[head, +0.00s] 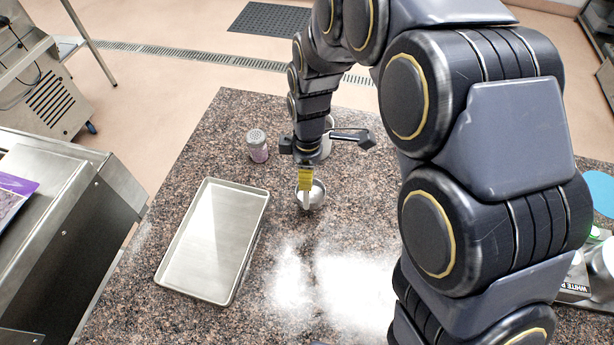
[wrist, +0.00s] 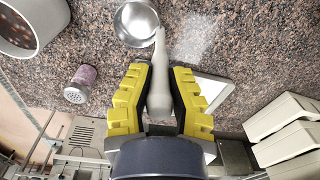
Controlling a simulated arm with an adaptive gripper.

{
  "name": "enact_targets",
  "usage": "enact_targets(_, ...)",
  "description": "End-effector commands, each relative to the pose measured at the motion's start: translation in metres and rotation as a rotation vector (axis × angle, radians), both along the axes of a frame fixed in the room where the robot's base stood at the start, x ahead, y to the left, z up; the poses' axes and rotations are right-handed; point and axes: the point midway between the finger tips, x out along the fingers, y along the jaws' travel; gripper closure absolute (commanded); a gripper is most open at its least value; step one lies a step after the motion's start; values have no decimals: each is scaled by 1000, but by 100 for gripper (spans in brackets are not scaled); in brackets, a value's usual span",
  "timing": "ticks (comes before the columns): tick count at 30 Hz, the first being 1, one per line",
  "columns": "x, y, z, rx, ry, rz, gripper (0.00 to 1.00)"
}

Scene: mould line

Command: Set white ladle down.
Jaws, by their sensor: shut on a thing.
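The white ladle shows in the wrist view with its pale handle (wrist: 160,80) and round metal bowl (wrist: 136,20). My gripper (wrist: 158,77) has yellow-padded fingers, one on each side of the handle, and is shut on it. In the head view my gripper (head: 306,180) points down over the speckled stone counter (head: 235,125), with the ladle's bowl (head: 317,193) just by the fingertips. The bowl is over bare counter; I cannot tell whether it touches. Much of the handle is hidden by the fingers in the head view.
A shallow metal tray (head: 213,240) lies left of the ladle. A shaker (head: 258,146) and a pot (wrist: 32,25) with dark pieces inside stand nearby. Jars and a tray (head: 575,290) are at the right.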

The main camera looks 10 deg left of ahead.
Motion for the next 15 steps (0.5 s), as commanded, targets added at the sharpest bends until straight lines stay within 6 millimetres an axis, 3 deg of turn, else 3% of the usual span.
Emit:
enact_targets(9,3,2,-35,-2,4,-1,100)
enact_targets(15,4,2,-36,0,1,-1,100)
